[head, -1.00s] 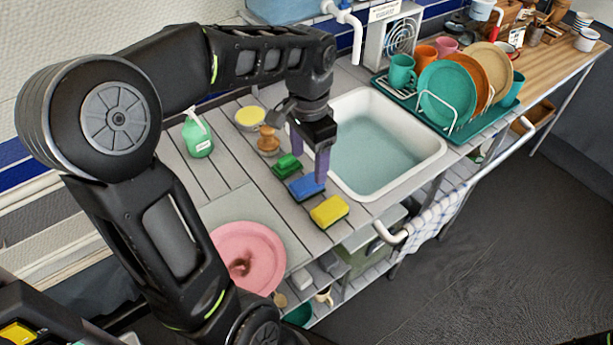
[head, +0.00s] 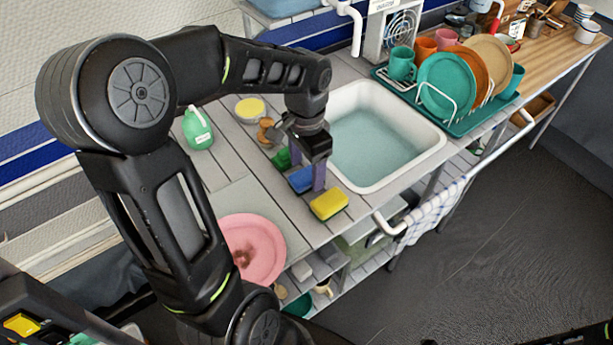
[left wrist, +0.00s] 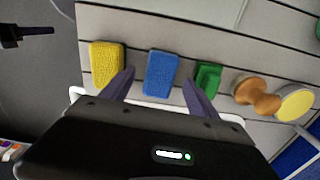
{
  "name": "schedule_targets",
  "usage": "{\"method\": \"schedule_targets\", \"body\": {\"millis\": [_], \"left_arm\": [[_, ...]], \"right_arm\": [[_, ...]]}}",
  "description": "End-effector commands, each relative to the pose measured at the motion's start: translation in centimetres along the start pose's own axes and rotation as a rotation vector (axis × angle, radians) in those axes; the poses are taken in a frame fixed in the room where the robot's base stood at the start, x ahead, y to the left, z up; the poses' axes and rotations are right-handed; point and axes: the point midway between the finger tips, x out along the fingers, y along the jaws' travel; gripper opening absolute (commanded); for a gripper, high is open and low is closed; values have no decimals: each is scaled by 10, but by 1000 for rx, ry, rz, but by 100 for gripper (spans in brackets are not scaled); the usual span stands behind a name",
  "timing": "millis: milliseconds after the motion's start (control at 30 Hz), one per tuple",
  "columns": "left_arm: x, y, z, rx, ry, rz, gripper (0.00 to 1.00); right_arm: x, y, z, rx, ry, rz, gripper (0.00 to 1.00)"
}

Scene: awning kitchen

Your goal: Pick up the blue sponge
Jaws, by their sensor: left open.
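The blue sponge (head: 300,181) lies flat on the grey slatted counter, between a green scrubber (head: 281,158) and a yellow sponge (head: 329,204). My left gripper (head: 307,176) points down over it, open, with nothing held. In the left wrist view the blue sponge (left wrist: 161,73) lies between the two spread fingers, the yellow sponge (left wrist: 106,64) to the left and the green scrubber (left wrist: 207,76) to the right. I cannot tell whether the fingers touch the blue sponge. A dark part at the left edge of that view may be my right gripper; its jaws are unclear.
The sink basin (head: 385,140) is just right of the left gripper. A wooden-handled brush (head: 268,131), a yellow-topped round dish (head: 250,110) and a green soap bottle (head: 197,128) stand behind. A pink plate (head: 262,255) is at the front. A dish rack (head: 470,115) stands far right.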

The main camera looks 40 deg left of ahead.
Motion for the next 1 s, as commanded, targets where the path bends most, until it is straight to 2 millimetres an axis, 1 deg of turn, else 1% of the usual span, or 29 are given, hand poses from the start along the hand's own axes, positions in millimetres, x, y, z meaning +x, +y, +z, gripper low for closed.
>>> {"method": "schedule_targets", "body": {"millis": [100,200,800,1000], "left_arm": [[17,0,1,0,-3,3,69],[24,0,0,0,-1,1,69],[24,0,0,0,1,1,69],[24,0,0,0,1,1,53]], "right_arm": [[-1,-1,0,0,0,0,36],[-2,-1,0,0,0,0,36],[-1,-1,0,0,0,0,36],[-1,-1,0,0,0,0,36]]}}
